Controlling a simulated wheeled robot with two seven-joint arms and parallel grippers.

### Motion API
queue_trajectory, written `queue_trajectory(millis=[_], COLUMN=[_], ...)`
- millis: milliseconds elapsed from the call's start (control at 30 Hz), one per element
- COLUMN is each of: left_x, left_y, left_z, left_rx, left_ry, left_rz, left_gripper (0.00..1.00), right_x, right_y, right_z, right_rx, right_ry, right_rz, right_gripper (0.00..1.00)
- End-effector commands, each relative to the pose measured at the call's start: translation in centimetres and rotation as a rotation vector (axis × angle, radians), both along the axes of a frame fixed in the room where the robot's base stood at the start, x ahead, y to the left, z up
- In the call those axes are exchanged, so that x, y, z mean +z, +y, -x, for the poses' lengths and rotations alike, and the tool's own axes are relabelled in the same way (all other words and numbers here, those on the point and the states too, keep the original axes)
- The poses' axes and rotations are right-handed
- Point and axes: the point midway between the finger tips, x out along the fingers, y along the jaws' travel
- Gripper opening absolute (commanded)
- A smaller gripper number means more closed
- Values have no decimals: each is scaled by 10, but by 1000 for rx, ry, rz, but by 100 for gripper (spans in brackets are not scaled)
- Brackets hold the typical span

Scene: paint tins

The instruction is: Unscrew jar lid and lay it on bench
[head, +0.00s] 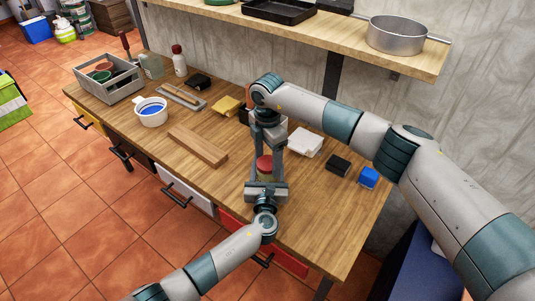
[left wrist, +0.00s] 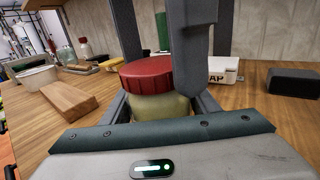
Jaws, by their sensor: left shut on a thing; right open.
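The jar has a red lid (head: 264,164) and a pale yellowish body (left wrist: 158,106); it stands upright on the wooden bench (head: 325,215). The lid also shows in the left wrist view (left wrist: 147,73), seated on the jar. My left gripper (head: 265,179) is low at the near side, shut on the jar body with a finger on each side. My right gripper (head: 267,154) points down from above, open, its fingers at the lid. In the left wrist view one finger hides the lid's right edge; I cannot tell whether it touches.
A wooden block (head: 198,145) and a white cup with blue paint (head: 150,113) lie to the left. The bench front between the jar and right edge is clear.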

Motion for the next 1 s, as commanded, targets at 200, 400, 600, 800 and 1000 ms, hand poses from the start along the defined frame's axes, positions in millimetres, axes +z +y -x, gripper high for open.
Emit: queue_trajectory(millis=[200, 400, 600, 800, 1000], left_x=[0, 0, 0, 0, 0], left_y=[0, 0, 0, 0, 0], left_z=[0, 0, 0, 0, 0], left_rx=[0, 0, 0, 0, -1], left_ry=[1, 0, 0, 0, 0], left_rz=[0, 0, 0, 0, 0], left_gripper=[0, 0, 0, 0, 0], right_x=[0, 0, 0, 0, 1], right_y=[0, 0, 0, 0, 0], right_z=[0, 0, 0, -1, -1], right_rx=[0, 0, 14, 178, 485], right_ry=[0, 0, -1, -2, -2], right_rz=[0, 0, -1, 1, 1], right_gripper=[69, 27, 27, 27, 27])
